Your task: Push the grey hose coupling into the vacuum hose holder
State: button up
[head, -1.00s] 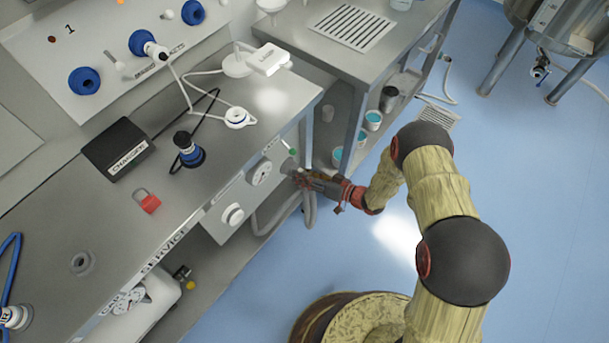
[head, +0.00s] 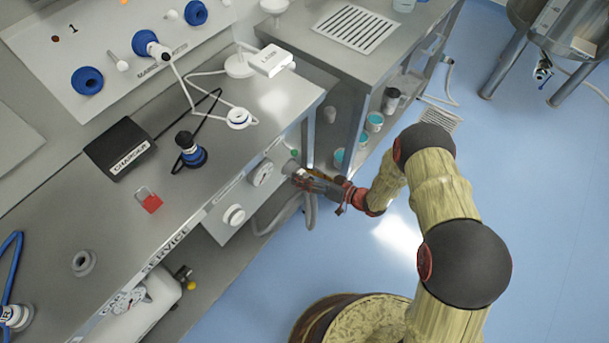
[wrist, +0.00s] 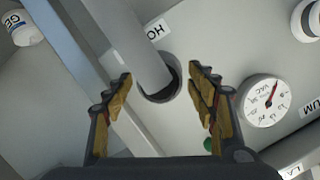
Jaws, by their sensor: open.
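In the wrist view, a grey tubular piece (wrist: 140,45), which looks like the hose coupling, runs from the top edge down to a dark round ring (wrist: 161,84) on the grey panel. This ring looks like the hose holder, beside a label starting "HO". The tube's end sits at or in the ring; how deep, I cannot tell. My gripper (wrist: 164,86) is open, one finger on each side of the ring, with visible gaps. In the head view my gripper (head: 298,178) is at the bench's front panel, by the small grey coupling end (head: 291,167).
A vacuum gauge (wrist: 266,101) is right of my gripper in the wrist view. In the head view a hose (head: 309,210) hangs under the panel, and a steel table (head: 350,75) stands behind.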

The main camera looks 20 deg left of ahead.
jog(key=v, duration=1.2)
jog(key=shift+f, duration=0.1)
